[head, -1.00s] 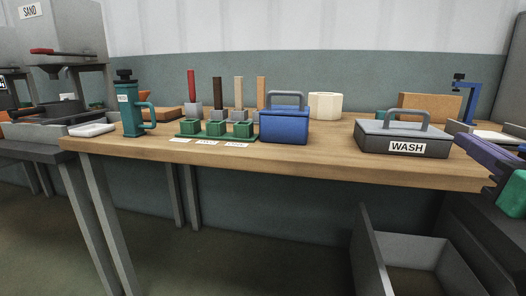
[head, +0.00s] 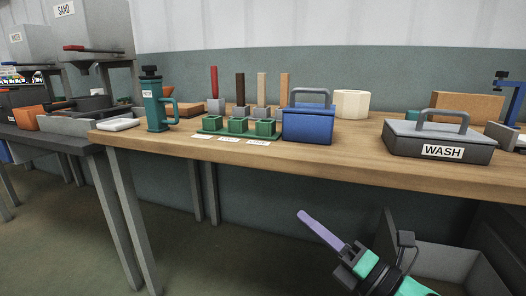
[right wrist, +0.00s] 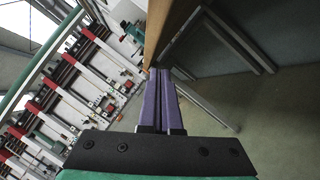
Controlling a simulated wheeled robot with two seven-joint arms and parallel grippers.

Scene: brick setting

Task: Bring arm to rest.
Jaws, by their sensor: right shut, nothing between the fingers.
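My right gripper (head: 322,230) has purple fingers and a black and green body. In the head view it hangs in front of the table's front edge, lower right, below the tabletop level. It is shut and empty. In the right wrist view its two purple fingers (right wrist: 165,100) lie side by side, with nothing between them, close beside the table edge in the picture. My left gripper is not in view.
A grey open bin (head: 440,262) is low at right, behind my gripper. Floor at left front is clear.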

